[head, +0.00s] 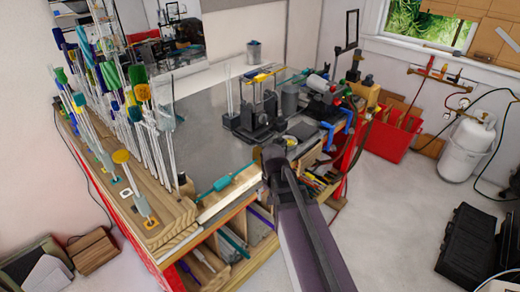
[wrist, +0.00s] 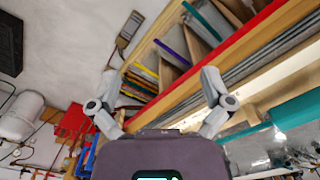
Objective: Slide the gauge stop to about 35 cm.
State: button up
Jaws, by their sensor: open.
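A pale strip (head: 228,198), perhaps the gauge, runs along the bench's front edge in the head view. A small dark upright piece (head: 183,183) stands near its left end. I cannot tell whether this is the gauge stop, and no scale marks are readable. My gripper (wrist: 160,78) is open and empty in the wrist view, its two grey fingers spread wide. In the head view my arm reaches up from below to the bench's front edge, right of the strip. The wrist view looks at the bench front and its shelves, and no stop is recognisable there.
A teal rod (head: 228,184) lies on the bench just behind the strip. A wooden rack (head: 165,217) of upright glass and coloured rods fills the left. Dark apparatus (head: 256,118) stands further back on the grey top (head: 200,110). Open shelves (head: 232,240) lie below the edge.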

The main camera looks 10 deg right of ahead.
aim_at(260, 149)
jog(key=w+r+m+p, duration=0.4)
jog(key=w+r+p, duration=0.2)
jog(key=w, duration=0.5)
jog(key=w+r+m+p, duration=0.4)
jog(key=w+r+p, duration=0.3)
jog(key=w, duration=0.4)
jog(key=shift+w+r, duration=0.2)
jog(key=shift+r, duration=0.7)
jog(key=shift+d+f, duration=0.1)
jog(key=shift+f, duration=0.05)
notch_tip(260, 149, down, 14)
jog(key=b, duration=1.3)
jog(key=shift+r, duration=0.2)
